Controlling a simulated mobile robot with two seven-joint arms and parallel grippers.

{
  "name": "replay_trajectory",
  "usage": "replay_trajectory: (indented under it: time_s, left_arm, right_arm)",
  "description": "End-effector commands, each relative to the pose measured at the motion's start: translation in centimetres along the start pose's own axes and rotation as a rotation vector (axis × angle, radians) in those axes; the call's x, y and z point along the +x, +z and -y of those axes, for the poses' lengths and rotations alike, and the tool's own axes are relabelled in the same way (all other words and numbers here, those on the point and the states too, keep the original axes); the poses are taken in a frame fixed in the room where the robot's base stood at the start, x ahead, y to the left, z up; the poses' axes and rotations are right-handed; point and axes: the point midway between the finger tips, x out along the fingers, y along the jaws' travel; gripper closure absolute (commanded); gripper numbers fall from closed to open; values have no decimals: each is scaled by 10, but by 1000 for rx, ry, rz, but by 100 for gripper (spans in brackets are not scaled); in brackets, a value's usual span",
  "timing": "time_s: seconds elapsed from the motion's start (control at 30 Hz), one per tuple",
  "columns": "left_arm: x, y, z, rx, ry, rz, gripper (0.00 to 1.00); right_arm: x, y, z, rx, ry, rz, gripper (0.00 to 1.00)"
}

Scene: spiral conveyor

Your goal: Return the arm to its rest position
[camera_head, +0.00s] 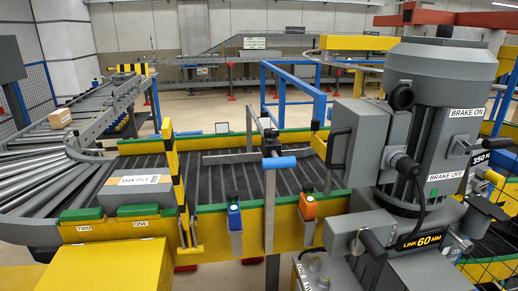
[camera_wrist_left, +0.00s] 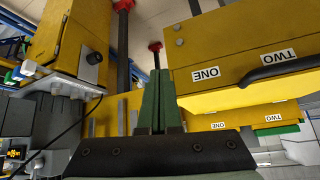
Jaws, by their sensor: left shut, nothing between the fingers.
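My left gripper (camera_wrist_left: 157,97) shows in the left wrist view. Its two green fingers are together, shut with nothing between them. Neither arm nor gripper of mine is recognisable in the head view. My right gripper is in neither view.
In the head view, a roller conveyor (camera_head: 28,170) curves at left with a small carton (camera_head: 60,118) on it. A yellow-sided conveyor (camera_head: 255,217) runs across the middle. A large grey machine (camera_head: 435,130) stands at right. A yellow box (camera_head: 105,265) is at front left.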

Motion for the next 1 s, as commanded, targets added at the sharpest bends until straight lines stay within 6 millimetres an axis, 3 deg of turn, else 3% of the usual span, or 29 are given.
replay_trajectory:
  time_s: [0.1, 0.33, 0.73, 1.0]
  left_arm:
    - [-7, 39, -19, 28, 22, 137, 100]
    - [-30, 105, -46, 73, 47, 374, 100]
    - [20, 97, -62, 63, 86, 179, 100]
    - [52, 106, -80, 42, 129, -24, 100]
  right_arm:
    - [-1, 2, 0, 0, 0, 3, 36]
    - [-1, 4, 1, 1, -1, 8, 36]
    - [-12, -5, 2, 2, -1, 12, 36]
    - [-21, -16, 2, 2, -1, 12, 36]
